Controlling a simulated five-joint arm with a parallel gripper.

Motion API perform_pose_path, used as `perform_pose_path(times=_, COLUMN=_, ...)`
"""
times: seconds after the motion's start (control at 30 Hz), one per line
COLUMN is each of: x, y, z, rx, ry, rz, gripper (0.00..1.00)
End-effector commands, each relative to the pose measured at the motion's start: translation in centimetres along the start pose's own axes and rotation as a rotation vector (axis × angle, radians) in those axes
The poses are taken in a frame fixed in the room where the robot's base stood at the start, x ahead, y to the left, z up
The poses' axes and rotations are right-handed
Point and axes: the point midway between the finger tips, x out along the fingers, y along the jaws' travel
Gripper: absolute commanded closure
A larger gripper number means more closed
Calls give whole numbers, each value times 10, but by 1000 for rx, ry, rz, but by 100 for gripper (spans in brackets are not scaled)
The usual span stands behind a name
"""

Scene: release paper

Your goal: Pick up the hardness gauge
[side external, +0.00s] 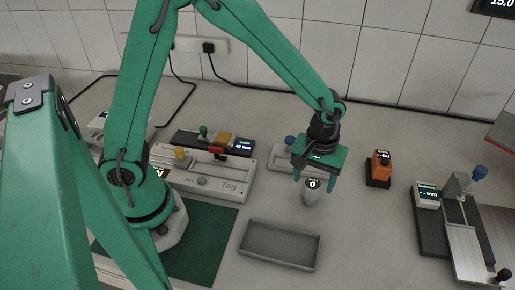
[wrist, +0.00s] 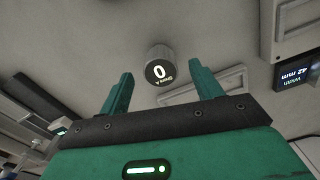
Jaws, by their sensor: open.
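The hardness gauge (side external: 311,195) is a small grey cylinder standing upright on the bench, with a round dark display reading 0 on top. In the wrist view, the gauge (wrist: 160,59) lies just beyond the gap between my fingertips, and its face is marked Shore A. My gripper (side external: 314,180) is green, open and empty, pointing down with its fingers above and around the top of the gauge. In the wrist view, my gripper (wrist: 161,74) has its fingers spread wide on either side, and I see no contact with the gauge.
A shallow grey tray (side external: 279,247) lies in front of the gauge. An orange device (side external: 379,168) stands to its right. A grey fixture with a small display (side external: 427,195) is further right. A long pale instrument (side external: 228,187) is on the left. Bare bench surrounds the gauge.

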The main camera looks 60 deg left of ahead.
Motion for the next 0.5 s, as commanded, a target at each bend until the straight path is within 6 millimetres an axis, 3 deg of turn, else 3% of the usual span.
perform_pose_path(times=0.3, x=35, y=-1, z=-1, rx=0, ry=-1, rz=-2, gripper=35)
perform_pose_path(times=0.5, x=42, y=-1, z=-1, rx=0, ry=0, rz=0, gripper=35)
